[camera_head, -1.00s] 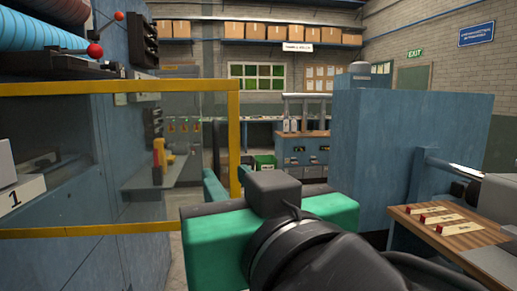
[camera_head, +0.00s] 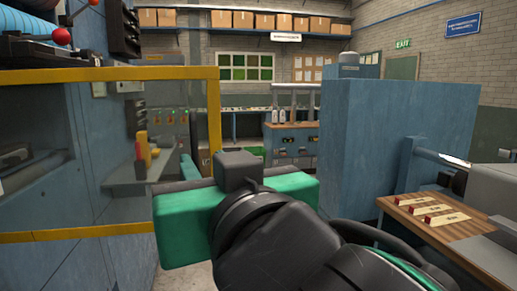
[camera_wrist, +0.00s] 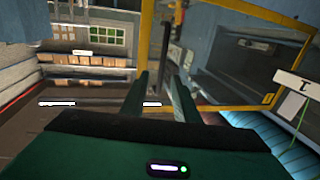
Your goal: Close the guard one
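The guard (camera_head: 214,125) is a clear panel in a yellow frame on the left of the head view, standing out from the blue machine. Its frame also shows in the wrist view (camera_wrist: 145,50). A tag with the numeral 1 (camera_wrist: 300,85) is at the right there. My gripper (camera_wrist: 163,82) is open, its two teal fingers apart.
The blue machine (camera_head: 92,125) with a red-knobbed lever (camera_head: 62,37) stands at the left. A large blue cabinet (camera_head: 385,140) stands right of my arm. An aisle opens between guard and cabinet.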

